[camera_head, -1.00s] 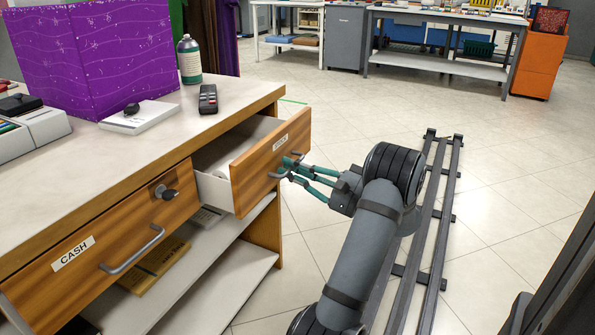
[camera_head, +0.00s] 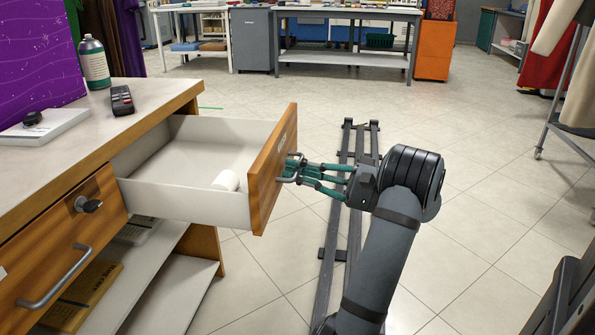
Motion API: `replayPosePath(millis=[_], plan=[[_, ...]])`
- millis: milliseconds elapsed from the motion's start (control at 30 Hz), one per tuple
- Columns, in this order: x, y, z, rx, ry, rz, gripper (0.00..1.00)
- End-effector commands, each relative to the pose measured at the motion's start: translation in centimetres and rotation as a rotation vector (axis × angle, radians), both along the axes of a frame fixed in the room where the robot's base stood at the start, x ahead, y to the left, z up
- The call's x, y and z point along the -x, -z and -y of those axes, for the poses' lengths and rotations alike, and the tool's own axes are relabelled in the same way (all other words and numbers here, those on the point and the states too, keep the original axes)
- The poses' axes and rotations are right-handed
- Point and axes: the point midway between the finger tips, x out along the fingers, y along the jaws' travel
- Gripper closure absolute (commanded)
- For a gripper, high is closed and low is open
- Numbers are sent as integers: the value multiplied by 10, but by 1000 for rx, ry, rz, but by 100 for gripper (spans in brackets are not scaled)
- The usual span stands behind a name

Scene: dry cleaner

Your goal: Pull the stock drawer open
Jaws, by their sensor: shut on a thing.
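The stock drawer (camera_head: 180,197) stands pulled well out of the counter, with white sides and a wooden front. A white roll (camera_head: 226,180) lies inside it near the front. My gripper (camera_head: 292,170) is at the drawer front's outer face, its teal fingers shut on the drawer's grey handle (camera_head: 287,180). The drawer's label is turned almost edge-on and cannot be read from here.
The counter top (camera_head: 150,97) holds a purple box (camera_head: 38,50), a bottle (camera_head: 94,63) and a black handset (camera_head: 122,100). A second drawer (camera_head: 62,240) below left is shut. Floor rails (camera_head: 335,240) run beside my arm. Open tiled floor lies to the right.

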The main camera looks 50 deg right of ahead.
Motion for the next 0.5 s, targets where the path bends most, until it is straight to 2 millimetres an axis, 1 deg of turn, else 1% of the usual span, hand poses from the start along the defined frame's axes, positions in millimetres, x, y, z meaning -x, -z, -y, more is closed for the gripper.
replayPosePath(millis=[33,300,333,500], plan=[[0,-3,2,-4,4,7,100],[-1,-4,2,-5,6,9,100],[-1,-4,2,-5,6,9,86],[-1,-4,2,-4,5,8,76]])
